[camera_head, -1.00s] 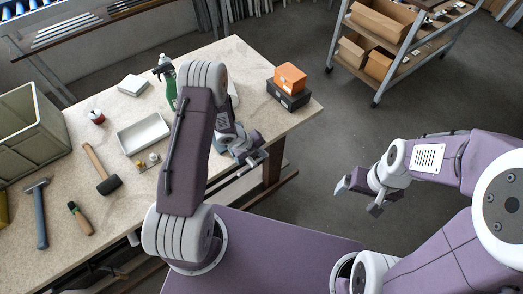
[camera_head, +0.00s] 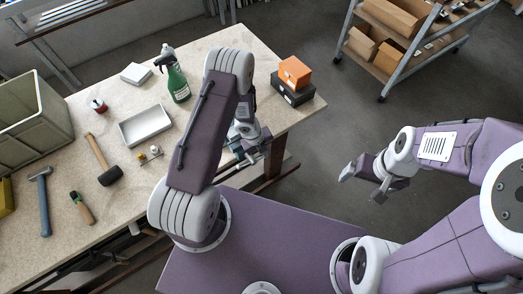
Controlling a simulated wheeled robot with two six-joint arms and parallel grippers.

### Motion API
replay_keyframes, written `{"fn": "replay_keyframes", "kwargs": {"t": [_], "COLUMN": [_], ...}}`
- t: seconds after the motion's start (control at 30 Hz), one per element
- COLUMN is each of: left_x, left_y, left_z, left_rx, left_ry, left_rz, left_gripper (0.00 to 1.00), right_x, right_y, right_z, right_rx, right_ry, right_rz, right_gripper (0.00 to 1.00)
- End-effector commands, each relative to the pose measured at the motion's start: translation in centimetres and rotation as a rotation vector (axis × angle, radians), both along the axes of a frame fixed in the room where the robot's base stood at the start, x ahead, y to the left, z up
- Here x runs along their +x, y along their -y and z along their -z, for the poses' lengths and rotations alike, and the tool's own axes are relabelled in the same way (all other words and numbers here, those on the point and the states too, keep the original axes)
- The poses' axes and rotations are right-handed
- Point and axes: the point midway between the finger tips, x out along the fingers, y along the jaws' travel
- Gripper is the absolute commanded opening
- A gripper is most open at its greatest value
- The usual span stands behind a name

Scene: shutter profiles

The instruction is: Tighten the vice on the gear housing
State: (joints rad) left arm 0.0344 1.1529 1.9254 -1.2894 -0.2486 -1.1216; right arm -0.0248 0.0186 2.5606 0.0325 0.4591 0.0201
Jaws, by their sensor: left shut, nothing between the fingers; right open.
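My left gripper (camera_head: 251,158) is at the right front edge of the workbench, beyond and partly behind my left forearm. It is shut and seems to hold nothing. Blue-grey metal parts show around it; I cannot tell for sure whether they belong to a vice. I cannot make out a vice handle or a gear housing; my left arm covers that part of the bench. My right gripper (camera_head: 362,186) is open and empty over the floor, to the right of the bench and well apart from it.
The workbench (camera_head: 60,265) carries a mallet (camera_head: 104,166), hammer (camera_head: 43,205), screwdriver (camera_head: 82,208), white tray (camera_head: 147,126), green spray bottle (camera_head: 177,80), red-and-white can (camera_head: 99,106), and an orange box (camera_head: 294,72) on a black box (camera_head: 291,91). A shelf cart (camera_head: 391,78) stands at the back right.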

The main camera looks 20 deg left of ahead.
Motion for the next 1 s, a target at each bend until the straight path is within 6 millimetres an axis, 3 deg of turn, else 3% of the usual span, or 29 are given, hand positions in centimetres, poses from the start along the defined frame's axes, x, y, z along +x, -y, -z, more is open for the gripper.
{"fn": "replay_keyframes", "kwargs": {"t": [0.83,1.0], "left_x": [0.0,0.0], "left_y": [0.0,0.6], "left_z": [0.8,-1.2], "left_rx": [-0.001,-0.001], "left_ry": [0.0,0.001], "left_rz": [0.001,0.003], "left_gripper": [0.0,0.0], "right_x": [0.0,0.0], "right_y": [0.0,0.0], "right_z": [0.8,-0.9], "right_rx": [0.0,0.0], "right_ry": [0.0,0.0], "right_rz": [0.0,0.0], "right_gripper": [0.93,0.93]}}
